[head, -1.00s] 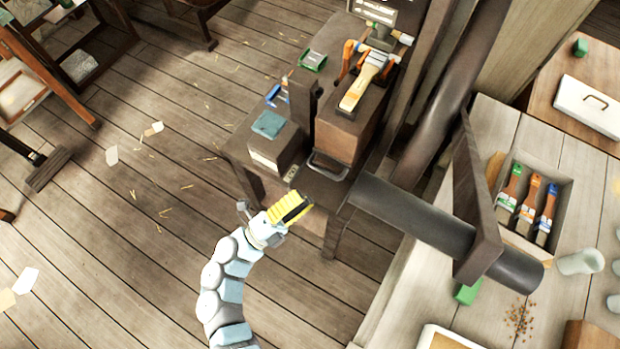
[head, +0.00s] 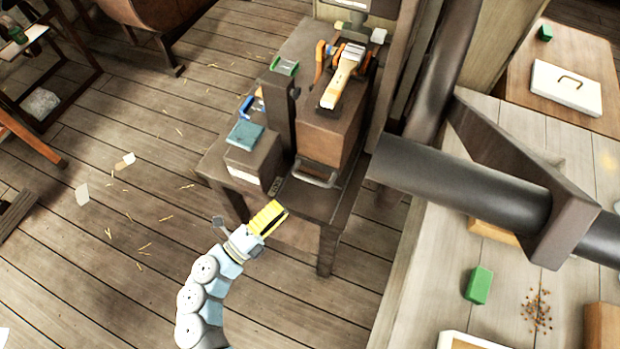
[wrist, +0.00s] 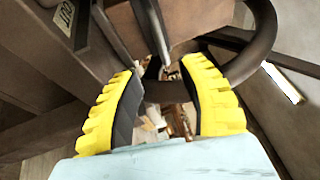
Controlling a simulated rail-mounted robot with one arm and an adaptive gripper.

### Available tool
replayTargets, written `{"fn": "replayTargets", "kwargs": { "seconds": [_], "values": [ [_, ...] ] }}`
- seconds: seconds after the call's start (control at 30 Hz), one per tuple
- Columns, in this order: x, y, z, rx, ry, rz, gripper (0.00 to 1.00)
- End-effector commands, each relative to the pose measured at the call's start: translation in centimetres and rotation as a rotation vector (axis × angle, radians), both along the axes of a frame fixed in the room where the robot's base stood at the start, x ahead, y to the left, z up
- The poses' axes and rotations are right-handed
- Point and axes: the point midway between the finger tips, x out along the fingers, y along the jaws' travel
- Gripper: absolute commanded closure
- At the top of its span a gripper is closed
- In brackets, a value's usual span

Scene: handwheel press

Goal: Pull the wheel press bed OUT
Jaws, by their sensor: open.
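The press (head: 330,120) is a dark brown block on a low wooden stand. A grey D-shaped handle (head: 317,178) sticks out low on its front, at the bed. My gripper (head: 268,216), with yellow ribbed fingers, is in front of and left of the handle, apart from it in the head view. In the wrist view my gripper (wrist: 160,95) is open with nothing clasped. A dark curved bar (wrist: 252,45), likely the handle, runs beyond the right finger. A plate marked OUT (wrist: 64,16) shows at upper left. The handwheel is not clearly visible.
A box with a teal top (head: 246,138) stands left of the press. A brush (head: 343,78) lies on top of it. A thick dark pipe (head: 450,185) crosses right, above a pale workbench (head: 420,300). The plank floor (head: 110,250) to the left is mostly clear.

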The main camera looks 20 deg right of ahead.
Motion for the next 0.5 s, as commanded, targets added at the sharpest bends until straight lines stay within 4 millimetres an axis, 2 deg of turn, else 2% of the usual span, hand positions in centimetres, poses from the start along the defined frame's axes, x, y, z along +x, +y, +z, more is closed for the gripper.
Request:
{"fn": "replayTargets", "kwargs": {
  "seconds": [0.2,0.5],
  "values": [
    [1.2,-3.8,0.7,0.000,-0.003,-0.006,0.59],
    [2.8,-8.2,1.4,0.000,-0.003,-0.005,0.59]
  ]
}}
